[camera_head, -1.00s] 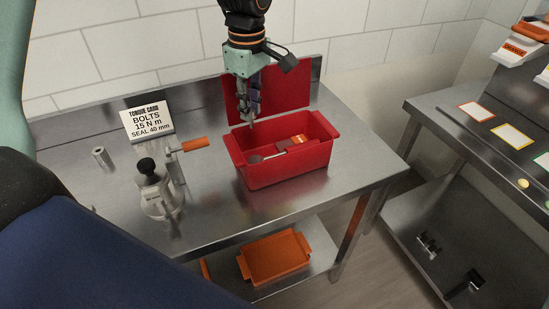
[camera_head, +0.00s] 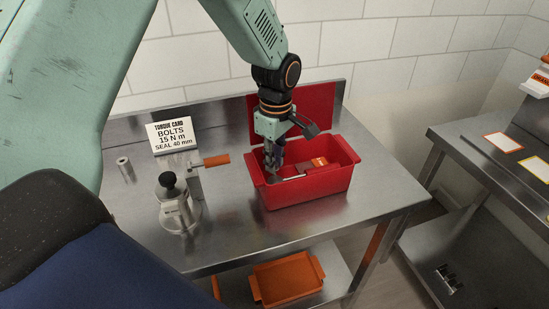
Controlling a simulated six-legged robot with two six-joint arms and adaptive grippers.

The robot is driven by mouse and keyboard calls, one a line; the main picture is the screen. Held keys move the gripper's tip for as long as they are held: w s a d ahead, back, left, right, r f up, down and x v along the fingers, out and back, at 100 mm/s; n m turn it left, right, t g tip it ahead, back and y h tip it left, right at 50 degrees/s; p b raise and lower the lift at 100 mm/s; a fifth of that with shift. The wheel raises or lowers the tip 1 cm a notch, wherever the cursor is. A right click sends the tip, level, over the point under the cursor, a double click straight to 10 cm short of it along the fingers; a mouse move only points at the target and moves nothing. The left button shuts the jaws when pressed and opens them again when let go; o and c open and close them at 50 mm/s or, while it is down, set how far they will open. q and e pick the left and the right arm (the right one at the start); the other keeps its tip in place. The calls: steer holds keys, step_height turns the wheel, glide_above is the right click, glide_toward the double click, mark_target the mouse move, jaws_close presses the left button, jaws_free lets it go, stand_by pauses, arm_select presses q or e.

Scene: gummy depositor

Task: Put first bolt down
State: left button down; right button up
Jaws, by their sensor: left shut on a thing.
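My left gripper (camera_head: 271,163) points down into the left part of an open red box (camera_head: 310,190) on the steel bench. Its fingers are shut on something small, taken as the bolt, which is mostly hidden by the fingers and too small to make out. The fingertips are low inside the box, close to a grey metal tool (camera_head: 290,178) lying there; I cannot tell whether they touch it. An orange-and-white item (camera_head: 319,162) lies at the back of the box. My right gripper is not in view.
A metal device with a black knob (camera_head: 169,181) and a crank with an orange handle (camera_head: 216,160) stand left of the box. A torque card (camera_head: 172,135) and a small metal cylinder (camera_head: 125,166) are behind. An orange tray (camera_head: 287,280) is on the lower shelf. The bench's front right is clear.

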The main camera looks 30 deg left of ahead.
arm_select(q)
steer(key=shift+s+a+f, duration=0.1)
steer(key=shift+s+f, duration=0.05)
steer(key=shift+f, duration=0.4)
steer(key=c, duration=1.5)
jaws_free()
steer(key=shift+o, duration=1.2)
steer(key=shift+r, duration=0.2)
step_height(320, 180, up, 13)
steer(key=shift+p, duration=0.3)
